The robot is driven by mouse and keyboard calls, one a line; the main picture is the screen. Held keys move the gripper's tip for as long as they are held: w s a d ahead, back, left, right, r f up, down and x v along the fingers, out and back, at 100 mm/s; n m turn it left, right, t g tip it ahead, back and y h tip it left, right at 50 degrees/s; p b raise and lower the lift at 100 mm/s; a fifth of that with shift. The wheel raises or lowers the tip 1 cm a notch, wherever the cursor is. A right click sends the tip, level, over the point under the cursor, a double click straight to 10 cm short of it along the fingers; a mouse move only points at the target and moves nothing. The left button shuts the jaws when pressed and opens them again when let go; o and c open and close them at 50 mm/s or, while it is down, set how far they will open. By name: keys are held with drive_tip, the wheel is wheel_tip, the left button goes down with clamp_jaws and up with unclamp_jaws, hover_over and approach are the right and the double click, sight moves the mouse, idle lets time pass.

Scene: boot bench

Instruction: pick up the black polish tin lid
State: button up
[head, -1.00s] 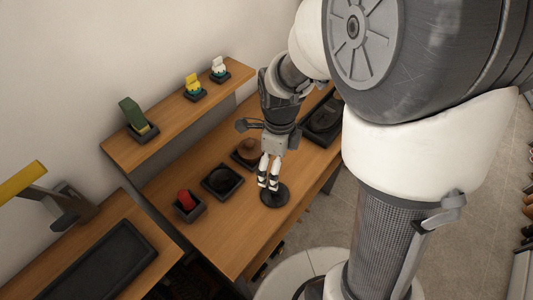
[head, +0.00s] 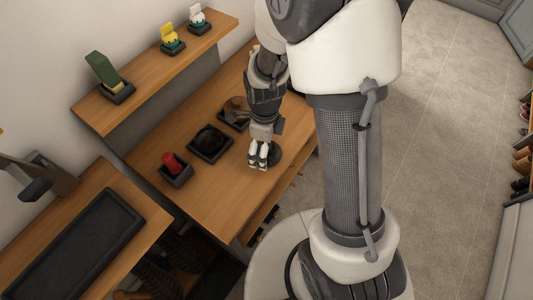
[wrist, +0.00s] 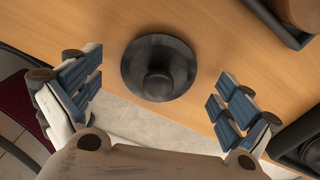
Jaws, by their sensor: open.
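The black polish tin lid (wrist: 158,67) is a dark round disc with a raised knob, lying flat on the wooden bench top close to its front edge. In the head view the lid (head: 274,155) is partly hidden behind my gripper (head: 258,164). In the wrist view my gripper (wrist: 158,92) is open, one padded finger on the left and one on the right of the lid. Clear gaps separate both fingers from the lid, and nothing is held.
Beside the gripper are a tray (head: 228,152) with a black round thing, a tray with a brown thing (head: 237,106), and a box with a red thing (head: 170,161). A shelf (head: 140,83) runs behind. Bare wood surrounds the lid.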

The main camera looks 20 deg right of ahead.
drive_tip(key=shift+f, duration=0.4)
drive_tip(key=shift+r, duration=0.1)
drive_tip(key=shift+c, duration=0.6)
drive_tip(key=c, duration=0.8)
drive_tip(key=shift+s, duration=0.1)
drive_tip(key=c, duration=0.5)
drive_tip(key=shift+c, duration=0.2)
